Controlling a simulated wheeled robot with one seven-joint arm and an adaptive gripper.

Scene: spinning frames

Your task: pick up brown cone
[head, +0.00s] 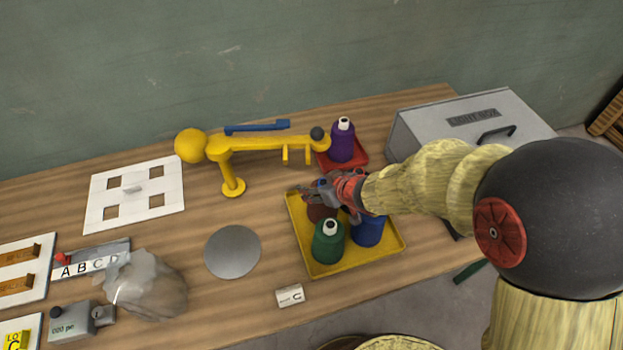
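The brown cone (318,213) stands in the yellow tray (327,268), behind a green cone (328,243) and left of a blue cone (368,232). Only part of its brown side shows; its top is hidden by my gripper. My gripper (326,197) reaches in from the right and is over the brown cone, with its fingers around or just above the top. Whether the fingers touch the cone, and whether they are open or shut, is too small and too covered to tell.
A purple cone (342,141) stands on a red tray (361,159) behind. A yellow stand with a long arm (258,143) is close behind my gripper. A grey box (440,122) is at the right. A grey disc (232,251) and a label C block (290,295) lie left and in front.

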